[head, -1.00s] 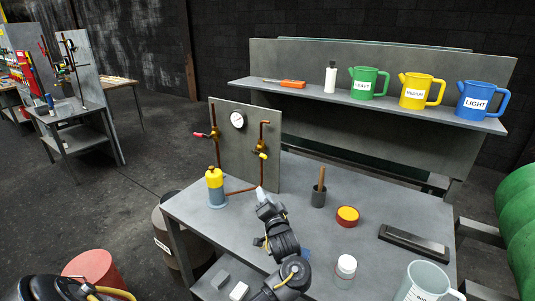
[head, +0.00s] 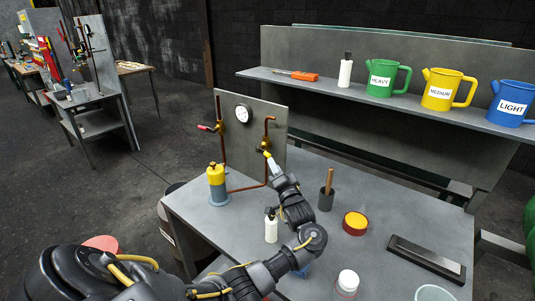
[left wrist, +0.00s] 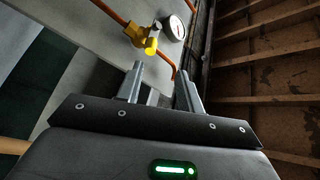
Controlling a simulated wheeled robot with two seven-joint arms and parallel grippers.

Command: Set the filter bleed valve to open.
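The upright grey panel (head: 253,118) carries copper pipes. A valve with a yellow handle (head: 268,154) sits on the right pipe, and a valve with a red handle (head: 206,128) sits on the left pipe. No label shows which is the filter bleed valve. A yellow-topped filter canister (head: 217,184) stands at the panel's left foot. My left gripper (head: 271,163) is close to the yellow handle. In the left wrist view its fingers (left wrist: 160,72) are apart and empty. My right gripper is not in view.
A round gauge (head: 242,113) is on the panel between the pipes. A white bottle (head: 271,229) stands beside my left arm. A dark cup with a wooden handle (head: 327,194) and a red-yellow tin (head: 355,223) stand to the right. Open air lies right of the panel.

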